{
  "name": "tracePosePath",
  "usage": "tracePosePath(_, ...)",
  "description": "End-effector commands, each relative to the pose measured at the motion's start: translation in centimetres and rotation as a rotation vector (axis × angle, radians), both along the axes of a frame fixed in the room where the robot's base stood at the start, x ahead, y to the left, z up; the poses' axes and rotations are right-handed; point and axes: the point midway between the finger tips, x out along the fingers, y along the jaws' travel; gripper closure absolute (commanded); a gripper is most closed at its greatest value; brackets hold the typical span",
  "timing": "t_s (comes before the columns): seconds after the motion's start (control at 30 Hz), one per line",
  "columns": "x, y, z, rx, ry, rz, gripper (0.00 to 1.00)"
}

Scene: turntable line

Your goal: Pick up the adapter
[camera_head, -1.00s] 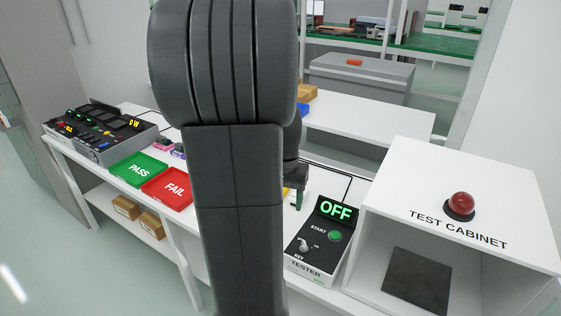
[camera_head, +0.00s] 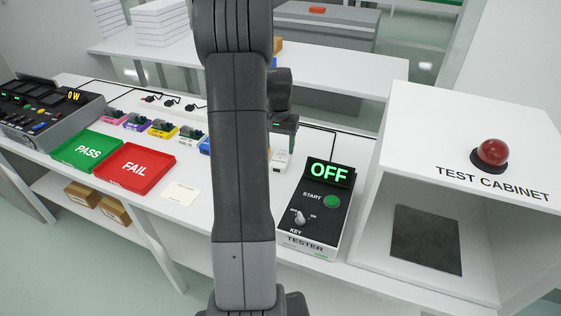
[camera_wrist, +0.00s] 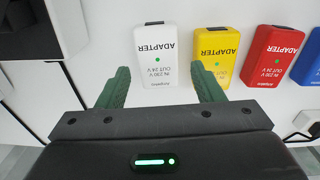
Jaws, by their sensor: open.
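In the wrist view a white adapter (camera_wrist: 157,58) lies on the white table, its label upside down. To its right lie a yellow adapter (camera_wrist: 211,55), a red adapter (camera_wrist: 272,55) and a partly cut-off blue adapter (camera_wrist: 311,60). My gripper (camera_wrist: 161,76) is open, with one green finger on each side of the white adapter in the picture and nothing held. I cannot tell its height above the table. In the head view my arm hides most of the adapters; a green fingertip of my gripper (camera_head: 288,127) shows above a white piece, likely the white adapter (camera_head: 280,160).
The tester (camera_head: 317,212) reads OFF, right of my arm. The test cabinet (camera_head: 460,190) stands at the right. A green PASS tray (camera_head: 70,158) and red FAIL tray (camera_head: 130,181) lie at the left. Several small coloured connector pieces (camera_head: 163,128) stand in a row behind them.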

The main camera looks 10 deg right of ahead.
Motion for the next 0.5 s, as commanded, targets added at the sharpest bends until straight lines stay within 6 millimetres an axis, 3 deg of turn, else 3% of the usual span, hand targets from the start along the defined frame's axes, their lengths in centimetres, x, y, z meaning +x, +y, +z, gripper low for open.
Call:
tracePosePath(0.17, 0.0, -0.1, -1.2, 0.0, 0.0, 0.0, 0.39)
tracePosePath(0.5, 0.3, -0.6, -5.5, 0.0, 0.001, 0.0, 0.39)
